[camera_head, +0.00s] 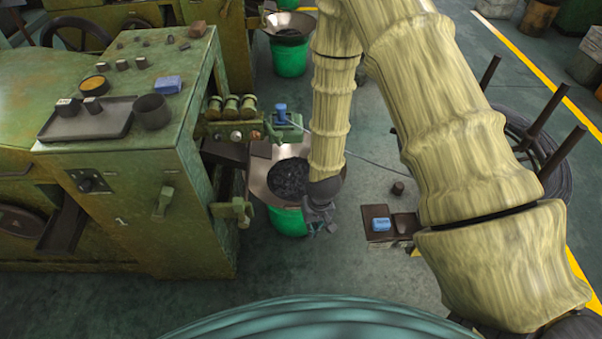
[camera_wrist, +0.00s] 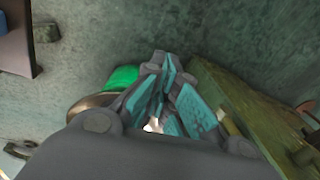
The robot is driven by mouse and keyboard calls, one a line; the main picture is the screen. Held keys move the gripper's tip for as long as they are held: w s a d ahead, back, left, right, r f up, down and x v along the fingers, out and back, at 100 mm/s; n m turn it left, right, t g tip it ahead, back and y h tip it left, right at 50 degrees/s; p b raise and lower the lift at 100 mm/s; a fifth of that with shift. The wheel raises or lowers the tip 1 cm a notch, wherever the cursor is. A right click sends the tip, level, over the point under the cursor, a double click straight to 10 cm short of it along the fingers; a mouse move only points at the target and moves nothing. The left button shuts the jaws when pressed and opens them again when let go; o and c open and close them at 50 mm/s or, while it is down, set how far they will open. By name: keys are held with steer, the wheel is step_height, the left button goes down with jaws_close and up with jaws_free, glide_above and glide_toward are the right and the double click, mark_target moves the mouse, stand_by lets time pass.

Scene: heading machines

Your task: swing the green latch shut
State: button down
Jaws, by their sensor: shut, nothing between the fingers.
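A green latch-like piece (camera_head: 235,208) sticks out from the right side of the green machine (camera_head: 130,205), below a dark chute. A smaller green handle (camera_head: 163,201) sits on the machine's front face; I cannot tell for certain which of the two is the latch. My gripper (camera_head: 322,222) points down to the right of both, apart from them, beside the green bucket. In the wrist view my gripper (camera_wrist: 168,88) has its teal-padded fingers together and empty. A worn green surface (camera_wrist: 245,115) lies to their right there.
A green bucket (camera_head: 291,222) under a wide metal funnel (camera_head: 258,180) stands between my gripper and the machine. A low dark stand (camera_head: 380,234) with a blue block is to the right. A wire coil on a spoked stand is farther right. Some floor in front is clear.

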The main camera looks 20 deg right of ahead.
steer(key=s+d+f, duration=0.1)
steer(key=s+f, duration=0.1)
steer(key=s, duration=0.9)
steer(key=s+d+f+n+h, duration=0.1)
steer(key=s+f, duration=0.2)
steer(key=s, duration=0.9)
steer(key=shift+d+f+g, duration=0.3)
steer(key=shift+d+f, duration=0.05)
steer(key=shift+w+a, duration=0.1)
steer(key=shift+w, duration=0.05)
